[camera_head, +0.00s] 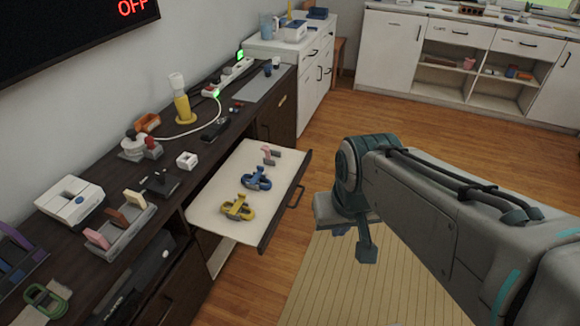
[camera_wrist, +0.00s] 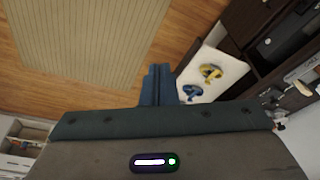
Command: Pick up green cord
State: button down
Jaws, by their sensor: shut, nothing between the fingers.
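A green looped item (camera_head: 46,300), which looks like the green cord, lies at the bottom left corner of the dark counter in the head view. It is small, and I cannot tell its exact shape; I do not make it out in the wrist view. My gripper (camera_head: 367,254) is over the floor, right of the open drawer and well apart from the green item. It also shows in the wrist view (camera_wrist: 158,72), with its fingers together and nothing between them.
An open drawer (camera_head: 205,206) juts out from the dark counter (camera_head: 90,255), holding yellow and blue looped items (camera_head: 257,178). A grey rack (camera_head: 122,232) and a white box (camera_head: 69,201) stand near the green item. Wooden floor and a beige rug (camera_head: 345,285) are open.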

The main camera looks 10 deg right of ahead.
aim_at(48, 296)
jog(key=u, duration=0.55)
jog(key=k, duration=0.65)
jog(key=u, duration=1.15)
jog(key=i, duration=1.55)
jog(key=z, duration=0.25)
